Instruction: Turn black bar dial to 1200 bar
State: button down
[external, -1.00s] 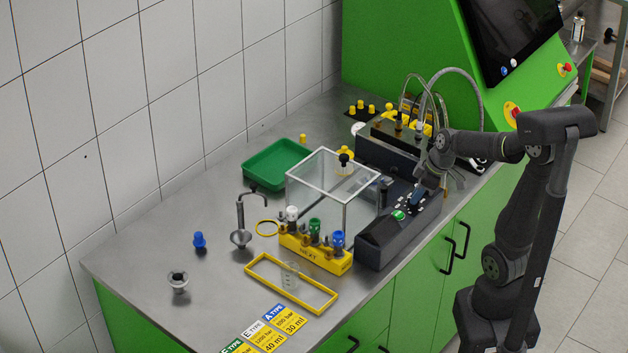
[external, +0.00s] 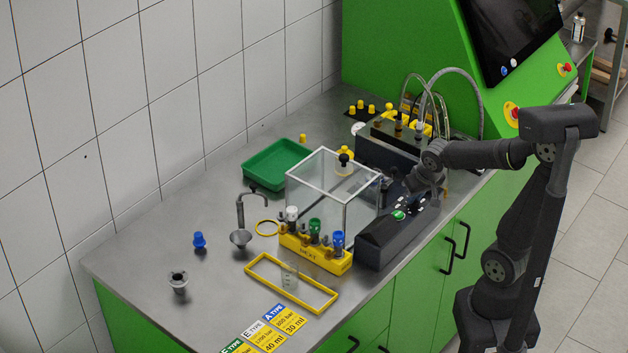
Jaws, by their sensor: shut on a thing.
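The dark control unit (external: 385,240) stands near the bench's right edge, with a green button (external: 398,214) and small controls on its sloped top. My gripper (external: 436,198) points down at the far right part of this panel. Its jaws are shut on the black bar dial, which is mostly hidden by the fingers. The dial's pointer and scale are too small to read in this view.
A clear box (external: 330,195) and a yellow rack (external: 318,256) with white, green and blue knobs stand left of the unit. Hoses (external: 462,77) and a dark block rise behind it. A green tray (external: 278,165) lies further left.

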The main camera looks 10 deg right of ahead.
jog(key=shift+a+m+h, duration=0.15)
jog(key=shift+m+h, duration=0.65)
jog(key=shift+m, duration=1.2)
jog(key=c, duration=1.5)
grip_release()
jog(key=shift+o, duration=0.2)
jog(key=shift+s, duration=0.1)
jog(key=v, duration=1.7)
jog(key=shift+s, duration=0.25)
